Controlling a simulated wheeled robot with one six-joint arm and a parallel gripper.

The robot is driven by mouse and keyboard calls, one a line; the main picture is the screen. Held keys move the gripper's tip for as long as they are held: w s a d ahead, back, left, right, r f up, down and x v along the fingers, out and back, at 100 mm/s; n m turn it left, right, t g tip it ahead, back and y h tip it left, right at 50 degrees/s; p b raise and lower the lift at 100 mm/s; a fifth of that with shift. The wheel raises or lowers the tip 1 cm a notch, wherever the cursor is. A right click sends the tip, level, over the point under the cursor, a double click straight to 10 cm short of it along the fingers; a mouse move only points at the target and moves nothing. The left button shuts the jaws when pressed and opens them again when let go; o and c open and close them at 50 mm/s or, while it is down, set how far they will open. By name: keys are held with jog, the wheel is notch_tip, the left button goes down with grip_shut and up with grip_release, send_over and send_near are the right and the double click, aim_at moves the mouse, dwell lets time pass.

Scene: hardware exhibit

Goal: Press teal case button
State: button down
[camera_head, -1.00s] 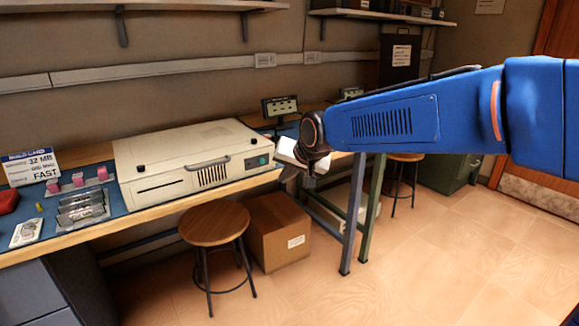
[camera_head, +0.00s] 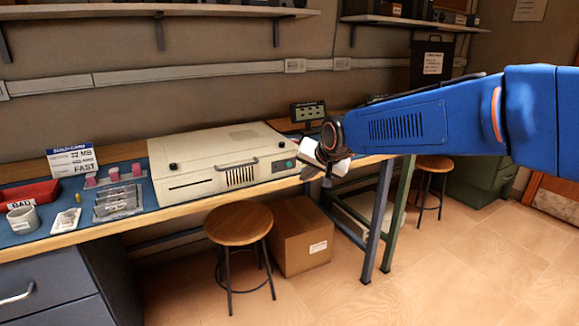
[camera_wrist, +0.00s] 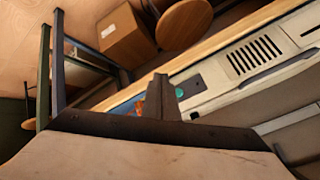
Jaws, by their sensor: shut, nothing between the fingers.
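The beige computer case (camera_head: 215,160) lies flat on the blue-topped workbench. Its teal button (camera_head: 290,164) is on a small grey panel at the right end of the front face. In the wrist view the teal button (camera_wrist: 181,93) shows just right of my fingertips, on the case front (camera_wrist: 240,70). My gripper (camera_head: 328,170) is at the case's right front corner, beyond the bench's front edge. In the wrist view my gripper (camera_wrist: 165,84) has its fingers together and empty. Its tips look apart from the button, though the exact gap cannot be told.
A round wooden stool (camera_head: 238,223) and a cardboard box (camera_head: 302,237) stand on the floor before the bench. A red bin (camera_head: 30,195) and card slots (camera_head: 118,200) are at left.

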jog(key=shift+w+a, duration=0.55)
jog(key=shift+w, duration=0.25)
jog(key=shift+w+a, duration=0.55)
jog(key=shift+w, duration=0.3)
jog(key=shift+w+a, duration=0.55)
jog(key=shift+w, duration=0.25)
jog(key=shift+w+a, duration=0.15)
jog(key=shift+w, duration=0.05)
jog(key=shift+w+a, duration=0.1)
jog(key=shift+w, duration=0.05)
jog(key=shift+w+a, duration=0.25)
jog(key=shift+w, duration=0.1)
dwell(1.2)
dwell(0.3)
jog(key=shift+s+d, duration=0.5)
jog(key=shift+s, duration=0.2)
jog(key=shift+s+d, duration=0.7)
jog(key=shift+s, duration=0.35)
jog(key=shift+s+d, duration=0.7)
jog(key=shift+s, duration=0.35)
